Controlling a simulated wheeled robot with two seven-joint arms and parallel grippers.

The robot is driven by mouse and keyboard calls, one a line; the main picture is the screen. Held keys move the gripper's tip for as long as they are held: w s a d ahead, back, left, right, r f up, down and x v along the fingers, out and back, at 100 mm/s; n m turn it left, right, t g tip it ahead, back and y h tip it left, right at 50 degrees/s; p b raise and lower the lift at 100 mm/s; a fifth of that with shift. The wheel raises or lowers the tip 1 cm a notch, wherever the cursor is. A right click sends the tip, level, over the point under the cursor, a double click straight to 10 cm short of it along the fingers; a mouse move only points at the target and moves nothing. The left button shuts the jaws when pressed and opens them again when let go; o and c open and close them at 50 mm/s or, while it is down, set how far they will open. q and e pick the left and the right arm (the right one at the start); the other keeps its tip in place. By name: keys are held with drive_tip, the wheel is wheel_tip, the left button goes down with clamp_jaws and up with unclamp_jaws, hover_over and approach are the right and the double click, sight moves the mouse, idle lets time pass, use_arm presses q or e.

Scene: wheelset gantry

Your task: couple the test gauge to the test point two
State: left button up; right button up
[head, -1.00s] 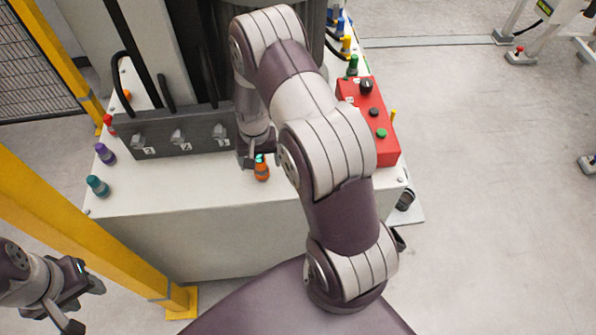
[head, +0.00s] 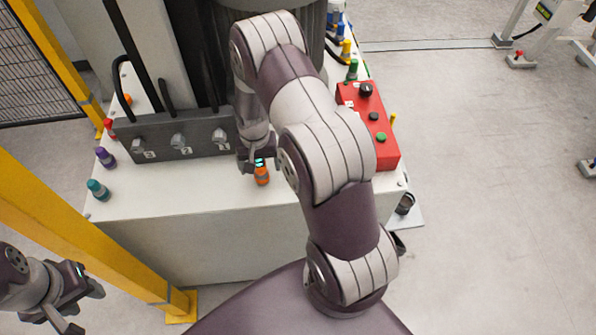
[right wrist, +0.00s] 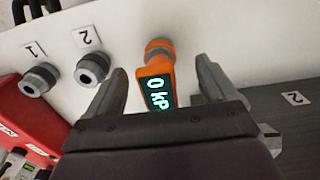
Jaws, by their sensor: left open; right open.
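The test gauge (right wrist: 158,80) is orange with a lit display reading "0 kP". It also shows in the head view (head: 262,178), on the white cabinet top. My right gripper (right wrist: 162,68) is open, with a finger on either side of the gauge and visible gaps to both. Test point two (right wrist: 92,67) is a grey knurled fitting beside a "2" label, left of the gauge in the right wrist view; my right arm hides it in the head view. My left gripper (head: 87,309) is open and empty at the lower left, away from the cabinet.
Another grey fitting, labelled 1 (right wrist: 38,79), is left of test point two. A red control box (head: 386,150) stands right of my arm. A dark block (head: 165,147) with numbered valves lies behind left. Several coloured caps line the cabinet edges. A yellow post (head: 60,220) stands near my left gripper.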

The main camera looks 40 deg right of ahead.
idle(0.4)
clamp_jaws()
drive_tip(key=shift+r, duration=0.15)
drive_tip(key=shift+r+p, duration=0.35)
drive_tip(key=shift+p, duration=0.25)
drive_tip(key=shift+r+p, duration=0.4)
drive_tip(key=shift+r, duration=0.15)
drive_tip(key=shift+r+p, duration=1.7)
drive_tip(key=shift+r, duration=0.3)
